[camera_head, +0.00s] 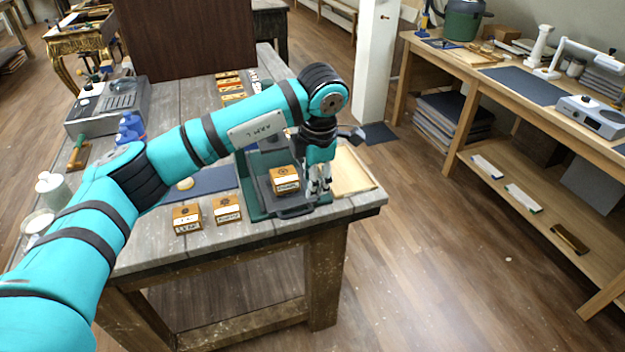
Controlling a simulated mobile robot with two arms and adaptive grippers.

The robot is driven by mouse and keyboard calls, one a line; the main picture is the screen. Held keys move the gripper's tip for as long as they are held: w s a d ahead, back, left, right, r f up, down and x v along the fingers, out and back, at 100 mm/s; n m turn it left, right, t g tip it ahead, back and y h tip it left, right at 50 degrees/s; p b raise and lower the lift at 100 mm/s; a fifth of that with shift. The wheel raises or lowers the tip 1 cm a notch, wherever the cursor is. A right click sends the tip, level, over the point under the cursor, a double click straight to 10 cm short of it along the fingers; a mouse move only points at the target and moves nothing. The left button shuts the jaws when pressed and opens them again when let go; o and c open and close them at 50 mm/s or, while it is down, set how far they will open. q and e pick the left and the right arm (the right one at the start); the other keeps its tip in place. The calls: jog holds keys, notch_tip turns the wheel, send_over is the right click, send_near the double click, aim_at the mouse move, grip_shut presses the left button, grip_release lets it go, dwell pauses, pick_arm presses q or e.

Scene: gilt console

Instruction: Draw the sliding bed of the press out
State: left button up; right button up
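The press (252,193) is a dark green frame near the front right corner of the grey wooden table. Its sliding bed (290,205) is dark grey, with a bar-like handle at the front edge (297,211). A small wooden block with a white label (285,180) sits on the bed. My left gripper (319,190) points down at the right side of the press, close to the right end of the bed's front. I cannot tell whether it touches the bed or how far its fingers are apart. My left arm hides the upper part of the press. My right gripper is out of view.
Two labelled blocks, one (187,219) and another (227,210), stand left of the press. A dark blue mat (210,181) lies behind them. A pale wooden tray (352,172) is right of the press. The floor (420,270) before the table's right corner is clear.

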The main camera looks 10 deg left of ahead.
pick_arm(q)
notch_tip(320, 180, up, 8)
jog(key=s+p, duration=0.1)
jog(key=p, duration=0.3)
jog(key=shift+s+d+r, duration=0.15)
jog(key=shift+d+r, duration=0.05)
jog(key=shift+d, duration=0.25)
jog(key=shift+f, duration=0.1)
jog(key=shift+b, duration=0.3)
notch_tip(320, 180, up, 12)
jog(key=s+d, duration=0.1)
jog(key=shift+s, duration=0.35)
dwell(0.3)
